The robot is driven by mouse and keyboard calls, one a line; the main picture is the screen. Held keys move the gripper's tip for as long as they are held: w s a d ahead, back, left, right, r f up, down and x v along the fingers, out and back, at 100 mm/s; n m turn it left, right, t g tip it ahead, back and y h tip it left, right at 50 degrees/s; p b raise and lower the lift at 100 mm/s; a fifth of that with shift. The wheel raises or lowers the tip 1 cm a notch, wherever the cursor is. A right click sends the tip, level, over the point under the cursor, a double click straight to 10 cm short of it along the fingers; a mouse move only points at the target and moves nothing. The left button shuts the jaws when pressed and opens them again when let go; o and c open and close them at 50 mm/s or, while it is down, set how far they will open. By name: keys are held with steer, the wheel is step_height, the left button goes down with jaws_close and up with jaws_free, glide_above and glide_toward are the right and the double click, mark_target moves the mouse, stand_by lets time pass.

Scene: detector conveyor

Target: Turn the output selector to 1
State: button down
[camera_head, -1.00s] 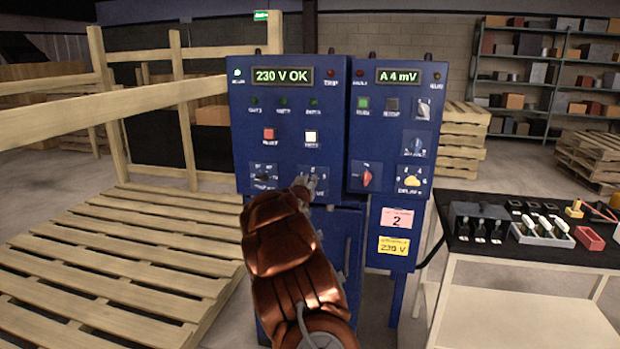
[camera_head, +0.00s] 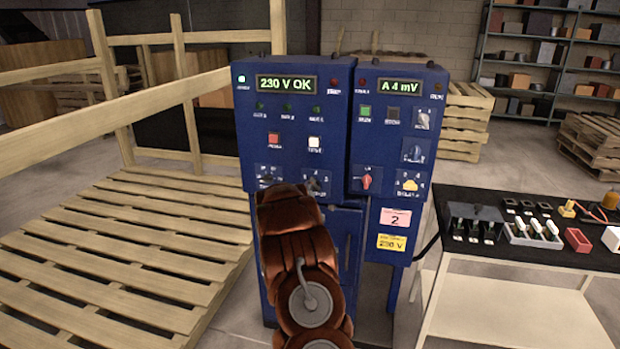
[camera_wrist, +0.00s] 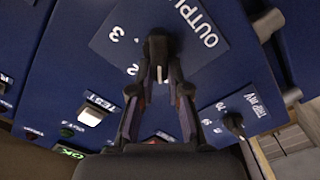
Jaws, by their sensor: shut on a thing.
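The output selector is a black knob (camera_wrist: 158,45) on a blue-grey plate (camera_wrist: 108,42) marked OUTPUT, with a 3 and a 2 readable in the wrist view. My gripper (camera_wrist: 159,68) is shut on this knob, one dark finger on each side. A white line on the knob runs between the fingers, past the 2; the marking it points at is hidden. In the head view the selector plate (camera_head: 318,184) is low on the left blue cabinet. My arm covers part of that area and hides the fingertips.
A white TEST button (camera_wrist: 92,115) and another black knob (camera_wrist: 232,120) lie close to my fingers. The left display (camera_head: 286,84) reads 230 V OK. A red knob (camera_head: 366,181) is on the right cabinet. A pallet (camera_head: 120,235) is at left, a black-topped table (camera_head: 470,262) at right.

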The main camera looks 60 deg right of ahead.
steer(key=shift+f+n+p, duration=0.2)
steer(key=shift+n+p, duration=0.45)
steer(key=shift+n, duration=0.45)
steer(key=c, duration=1.1)
jaws_free()
steer(key=shift+c, duration=0.2)
steer(key=v, duration=1.2)
